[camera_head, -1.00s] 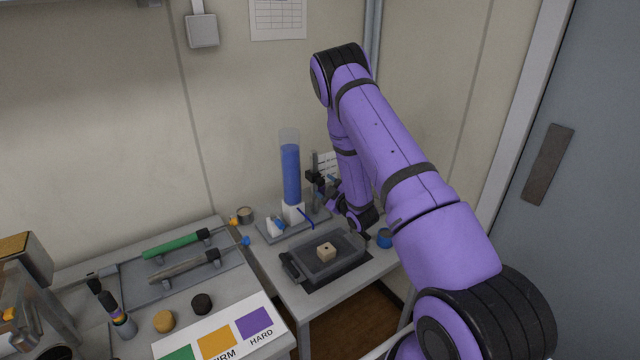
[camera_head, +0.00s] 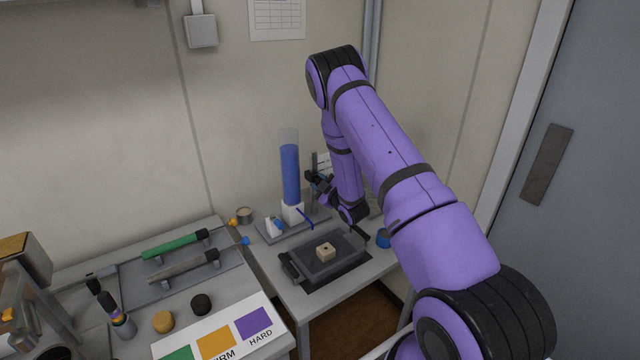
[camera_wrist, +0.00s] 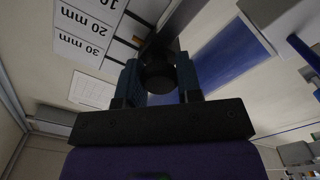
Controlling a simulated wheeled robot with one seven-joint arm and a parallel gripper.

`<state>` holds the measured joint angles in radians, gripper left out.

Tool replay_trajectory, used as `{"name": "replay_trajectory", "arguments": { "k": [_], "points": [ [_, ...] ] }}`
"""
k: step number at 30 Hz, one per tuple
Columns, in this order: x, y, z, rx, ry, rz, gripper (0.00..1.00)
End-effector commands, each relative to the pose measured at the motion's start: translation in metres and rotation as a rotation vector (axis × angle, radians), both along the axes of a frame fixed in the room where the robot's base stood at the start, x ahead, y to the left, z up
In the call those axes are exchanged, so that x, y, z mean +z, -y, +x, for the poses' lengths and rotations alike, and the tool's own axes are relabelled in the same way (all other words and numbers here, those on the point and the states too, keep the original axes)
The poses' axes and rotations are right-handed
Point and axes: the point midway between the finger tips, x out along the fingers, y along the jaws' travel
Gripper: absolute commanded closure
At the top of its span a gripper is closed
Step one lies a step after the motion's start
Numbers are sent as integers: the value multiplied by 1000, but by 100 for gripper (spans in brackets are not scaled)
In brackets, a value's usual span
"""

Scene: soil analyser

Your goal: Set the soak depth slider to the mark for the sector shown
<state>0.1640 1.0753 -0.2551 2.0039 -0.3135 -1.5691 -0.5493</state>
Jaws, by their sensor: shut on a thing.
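My gripper (camera_head: 317,182) is at the analyser, just right of the blue column (camera_head: 290,172). In the wrist view my gripper (camera_wrist: 158,75) is shut on a dark round knob (camera_wrist: 157,73), which appears to be the slider's knob on a dark rail (camera_wrist: 178,20). Beside the rail is a white scale plate (camera_wrist: 88,32) reading 10 mm, 20 mm and 30 mm, upside down in this view. The scale plate also shows behind my arm in the head view (camera_head: 323,161). I cannot tell exactly which mark the knob lines up with. The sector shown is not readable.
A card with green, orange and purple squares (camera_head: 226,324) lies on the left table near green and grey tools.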

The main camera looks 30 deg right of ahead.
Motion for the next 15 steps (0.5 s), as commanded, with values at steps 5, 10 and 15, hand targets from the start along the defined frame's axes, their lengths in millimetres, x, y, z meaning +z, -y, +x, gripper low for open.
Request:
{"name": "replay_trajectory", "arguments": {
  "k": [5,10,15],
  "points": [
    [-12,0,0,0,-1,1,100],
    [-21,0,0,-1,-2,0,100],
    [-22,0,-1,-1,-5,1,100]
  ]
}}
